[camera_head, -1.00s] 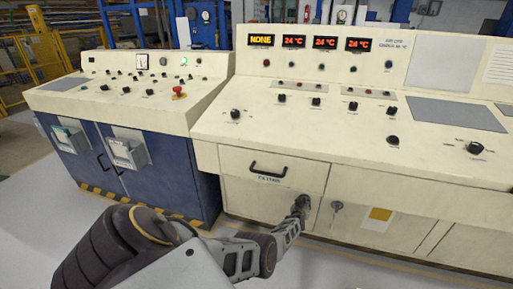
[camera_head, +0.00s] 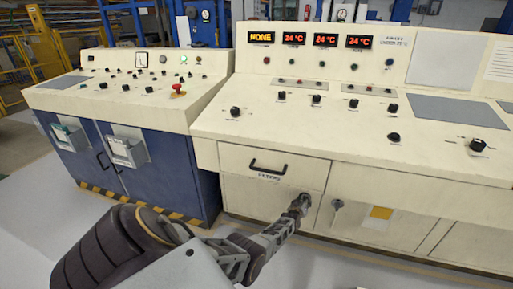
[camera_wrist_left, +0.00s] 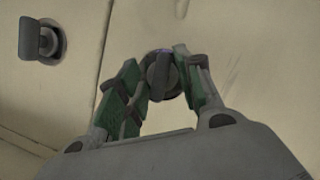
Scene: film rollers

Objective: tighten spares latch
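My left gripper (camera_head: 301,201) reaches to the lower cream cabinet front, below the drawer. In the left wrist view its two green-padded fingers (camera_wrist_left: 160,80) stand on either side of a dark round latch (camera_wrist_left: 161,72) and appear closed on it. The head view hides most of this latch behind the gripper. A second latch (camera_head: 337,204), with a grey handle, sits on the front to the right. It also shows at the upper left of the left wrist view (camera_wrist_left: 41,40), clear of the fingers. I cannot read which latch is marked spares. My right gripper is out of view.
A drawer with a black handle (camera_head: 268,169) is above the gripper. The cream console (camera_head: 300,127) with knobs overhangs the front. A blue cabinet (camera_head: 182,175) stands to the left. A yellow label (camera_head: 381,213) is right of the second latch. The floor in front is clear.

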